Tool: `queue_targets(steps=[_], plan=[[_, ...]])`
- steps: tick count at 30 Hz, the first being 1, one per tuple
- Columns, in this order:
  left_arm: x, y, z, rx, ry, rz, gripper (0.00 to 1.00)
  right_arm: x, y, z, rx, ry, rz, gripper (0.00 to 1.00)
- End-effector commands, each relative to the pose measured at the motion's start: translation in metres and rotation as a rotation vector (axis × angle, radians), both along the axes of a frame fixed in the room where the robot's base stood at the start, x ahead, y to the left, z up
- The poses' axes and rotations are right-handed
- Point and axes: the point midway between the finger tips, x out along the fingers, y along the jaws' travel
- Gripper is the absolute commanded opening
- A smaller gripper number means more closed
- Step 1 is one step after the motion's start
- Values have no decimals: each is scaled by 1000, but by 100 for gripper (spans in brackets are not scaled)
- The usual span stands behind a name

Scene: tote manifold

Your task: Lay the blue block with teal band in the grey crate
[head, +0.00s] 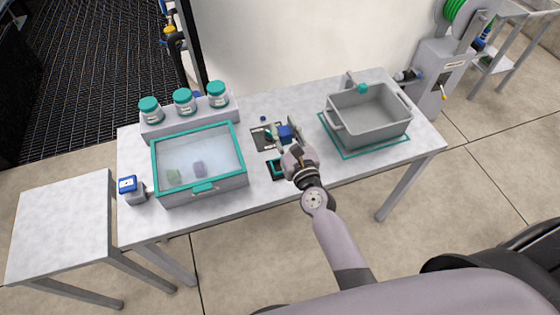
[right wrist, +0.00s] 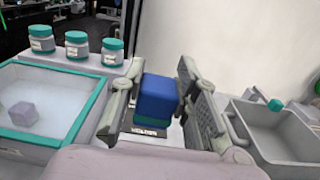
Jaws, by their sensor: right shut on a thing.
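The blue block (head: 286,131) is between the fingers of my right gripper (head: 284,134), near the middle of the table. In the right wrist view the block (right wrist: 158,98) stands upright between both fingers, and a teal band shows low on it. My right gripper is shut on it. How high it is above the table is hard to tell. The grey crate (head: 378,134) stands to the right of the gripper on a teal-edged mat, and looks empty. The crate also shows at the right of the right wrist view (right wrist: 290,148). My left gripper is not in view.
A teal-rimmed clear-lidded tote (head: 207,190) with green and purple blocks inside stands left. Several teal-lidded jars (head: 184,101) stand on a rack behind it. A blue-topped item (head: 132,190) sits at the left edge. Dark cards (head: 263,139) lie near the gripper.

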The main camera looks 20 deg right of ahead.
Motion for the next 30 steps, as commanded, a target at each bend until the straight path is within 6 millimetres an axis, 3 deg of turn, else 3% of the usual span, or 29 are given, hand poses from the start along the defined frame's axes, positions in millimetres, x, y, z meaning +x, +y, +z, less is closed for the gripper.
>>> queue_targets(steps=[3, 6, 18, 22, 30], plan=[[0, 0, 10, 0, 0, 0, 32, 28, -1, 6, -4, 1, -2, 1], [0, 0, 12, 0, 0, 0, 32, 39, -2, 6, -6, 4, -4, 1], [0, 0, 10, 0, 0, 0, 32, 44, -3, 3, -6, 5, -6, 1], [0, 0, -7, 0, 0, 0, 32, 43, -3, -15, -7, 6, -5, 1], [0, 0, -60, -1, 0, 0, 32, 43, -2, -71, -7, 6, -4, 1]])
